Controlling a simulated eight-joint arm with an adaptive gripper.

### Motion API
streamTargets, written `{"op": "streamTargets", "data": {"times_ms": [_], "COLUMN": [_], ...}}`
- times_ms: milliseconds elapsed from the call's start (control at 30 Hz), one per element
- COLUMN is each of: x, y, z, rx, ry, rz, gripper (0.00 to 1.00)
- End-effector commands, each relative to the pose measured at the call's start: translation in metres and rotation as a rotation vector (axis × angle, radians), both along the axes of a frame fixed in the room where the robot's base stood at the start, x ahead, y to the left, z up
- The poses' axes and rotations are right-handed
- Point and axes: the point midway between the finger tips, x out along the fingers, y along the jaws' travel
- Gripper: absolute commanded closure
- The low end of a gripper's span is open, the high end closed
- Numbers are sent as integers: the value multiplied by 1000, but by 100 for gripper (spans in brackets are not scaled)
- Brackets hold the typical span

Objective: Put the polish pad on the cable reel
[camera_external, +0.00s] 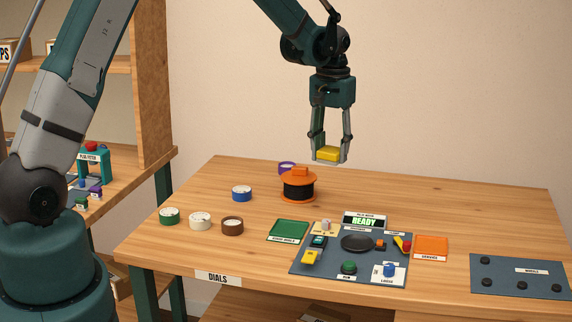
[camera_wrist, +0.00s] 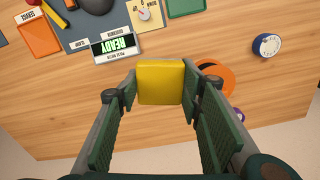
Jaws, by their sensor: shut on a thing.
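A yellow block-like pad (camera_external: 328,154), which I take to be the polish pad, is between my gripper's (camera_external: 328,158) fingertips, held in the air above the table. In the wrist view the pad (camera_wrist: 161,82) sits between the two green fingers of my gripper (camera_wrist: 161,85). The orange cable reel (camera_external: 298,187), with a dark winding, stands on the table, lower and a little left of the gripper in the external view. In the wrist view part of the reel's orange flange (camera_wrist: 218,72) shows behind the right finger, which hides the rest.
A dark panel (camera_external: 335,272) with small parts and a READY display (camera_external: 363,220) lies in front.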

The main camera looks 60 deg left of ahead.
Motion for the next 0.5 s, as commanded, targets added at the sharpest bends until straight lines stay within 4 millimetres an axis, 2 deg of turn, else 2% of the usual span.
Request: {"op": "streamTargets", "data": {"times_ms": [33, 200, 400, 500], "x": [-3, -14, -26, -30], "y": [17, 64, 105, 117], "z": [8, 23, 36, 40], "rx": [0, 0, 0, 0], "ry": [0, 0, 0, 0], "rz": [30, 125, 210, 235], "gripper": [76, 76, 76, 76]}}
